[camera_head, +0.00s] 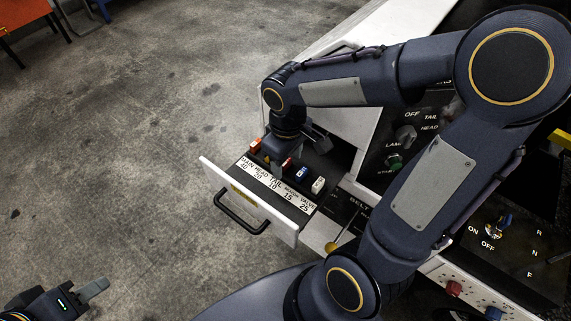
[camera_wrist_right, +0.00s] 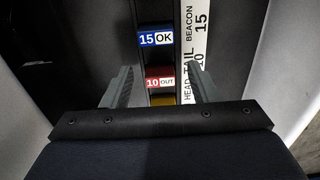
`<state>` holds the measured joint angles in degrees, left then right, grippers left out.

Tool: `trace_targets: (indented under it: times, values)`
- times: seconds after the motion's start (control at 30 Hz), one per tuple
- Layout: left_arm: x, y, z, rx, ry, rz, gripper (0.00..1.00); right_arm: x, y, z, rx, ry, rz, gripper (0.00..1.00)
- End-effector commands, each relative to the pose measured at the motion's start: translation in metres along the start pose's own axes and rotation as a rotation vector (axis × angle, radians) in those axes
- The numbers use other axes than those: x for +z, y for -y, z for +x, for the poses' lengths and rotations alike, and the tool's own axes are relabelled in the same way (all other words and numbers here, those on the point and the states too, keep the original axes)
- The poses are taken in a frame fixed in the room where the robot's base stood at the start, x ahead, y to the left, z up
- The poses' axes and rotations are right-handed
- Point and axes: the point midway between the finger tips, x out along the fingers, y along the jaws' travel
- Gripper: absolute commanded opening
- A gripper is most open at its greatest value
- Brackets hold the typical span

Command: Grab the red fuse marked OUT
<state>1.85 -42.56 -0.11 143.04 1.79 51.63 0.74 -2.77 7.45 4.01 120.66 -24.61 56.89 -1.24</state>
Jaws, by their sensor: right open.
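The red fuse (camera_wrist_right: 160,77) marked 10 OUT sits in the fuse row, beside the TAIL 10 label in the right wrist view. It lies between the two spread fingers of my right gripper (camera_wrist_right: 158,78), with a gap on each side. In the head view the red fuse (camera_head: 287,163) shows only partly beside my right gripper (camera_head: 297,146), which points down over the open drawer (camera_head: 285,230). My right gripper is open and empty.
A blue fuse (camera_wrist_right: 155,39) marked 15 OK and a yellow fuse (camera_wrist_right: 163,100) flank the red one. A white fuse (camera_head: 318,185) and an orange-red fuse (camera_head: 255,145) stand at the row's ends. The drawer handle (camera_head: 240,213) sticks out. The switch panel (camera_head: 505,245) is at right.

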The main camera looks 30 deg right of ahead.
Motion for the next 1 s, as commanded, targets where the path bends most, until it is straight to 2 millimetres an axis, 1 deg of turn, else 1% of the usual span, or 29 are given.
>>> trace_targets:
  times: [0.1,0.47,0.8,0.9,1.0]
  values:
    - [0.0,0.0,0.0,0.0,0.0,0.0,0.36,0.0,0.0,0.0,0.0,0.0,0.0,0.55]
    - [0.0,0.0,0.0,0.0,0.0,0.0,0.36,0.0,0.0,-0.001,0.0,0.0,0.0,0.07]
    - [0.0,0.0,0.0,0.0,0.0,0.0,0.36,0.0,0.0,-0.002,0.0,-0.001,0.0,0.07]
    - [0.0,0.0,0.0,0.0,0.0,0.0,0.36,0.0,0.0,-0.007,0.001,-0.001,0.0,0.07]
    - [-0.001,-0.001,-0.001,0.0,0.0,0.0,0.36,-0.001,-0.001,-0.018,0.002,-0.004,0.001,0.07]
